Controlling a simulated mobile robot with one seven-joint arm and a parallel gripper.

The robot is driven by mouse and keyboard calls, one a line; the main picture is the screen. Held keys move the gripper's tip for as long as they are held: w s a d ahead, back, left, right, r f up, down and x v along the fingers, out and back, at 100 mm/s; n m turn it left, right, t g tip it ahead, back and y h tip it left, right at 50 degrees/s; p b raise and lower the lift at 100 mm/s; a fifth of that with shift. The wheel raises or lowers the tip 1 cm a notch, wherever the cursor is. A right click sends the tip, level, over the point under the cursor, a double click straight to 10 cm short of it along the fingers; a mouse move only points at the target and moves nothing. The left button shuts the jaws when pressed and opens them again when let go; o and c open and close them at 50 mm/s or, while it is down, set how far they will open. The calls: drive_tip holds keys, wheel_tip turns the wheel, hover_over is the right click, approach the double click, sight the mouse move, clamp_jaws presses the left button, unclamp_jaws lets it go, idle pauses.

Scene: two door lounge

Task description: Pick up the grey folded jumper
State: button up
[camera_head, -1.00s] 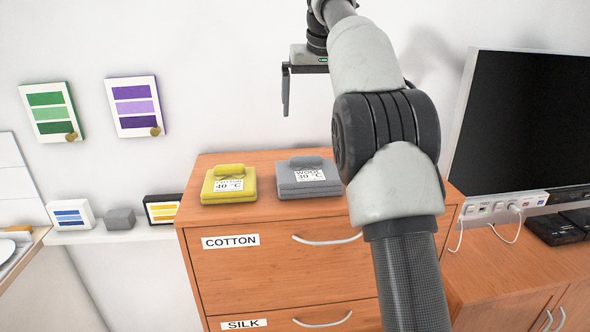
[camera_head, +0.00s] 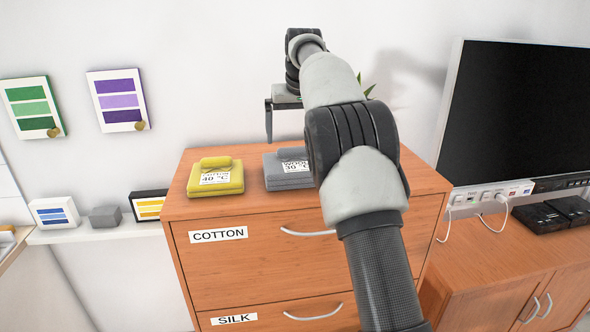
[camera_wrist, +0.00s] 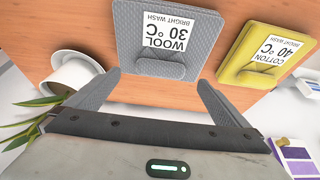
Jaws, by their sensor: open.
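The grey folded jumper (camera_head: 284,172) lies on top of the wooden drawer cabinet, its right side hidden behind my arm in the head view. In the wrist view the grey jumper (camera_wrist: 168,30) shows its white label reading WOOL 30 °C. My gripper (camera_wrist: 158,85) is open and empty, its two fingers pointing towards the jumper and apart from it. In the head view one finger of my gripper (camera_head: 268,122) hangs above the back of the cabinet top.
A yellow folded garment (camera_head: 216,178) labelled COTTON 40 °C lies left of the jumper on the cabinet (camera_head: 310,240). A white plant pot (camera_wrist: 75,72) stands close by my gripper's left finger in the wrist view. A screen (camera_head: 510,110) stands at the right.

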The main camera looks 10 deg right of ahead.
sight(294, 148)
drive_tip(key=x, duration=0.4)
drive_tip(key=shift+f, duration=0.4)
drive_tip(key=shift+s+r, duration=0.1)
drive_tip(key=c, duration=1.8)
drive_tip(key=shift+c, duration=0.2)
drive_tip(key=shift+r+p, duration=0.5)
drive_tip(key=shift+r, duration=1.25)
drive_tip(key=shift+s+f+b, duration=0.2)
drive_tip(key=shift+s+b, duration=0.05)
drive_tip(key=shift+b, duration=0.3)
drive_tip(key=s+b, duration=0.7)
drive_tip(key=s, duration=1)
drive_tip(key=shift+s, duration=0.25)
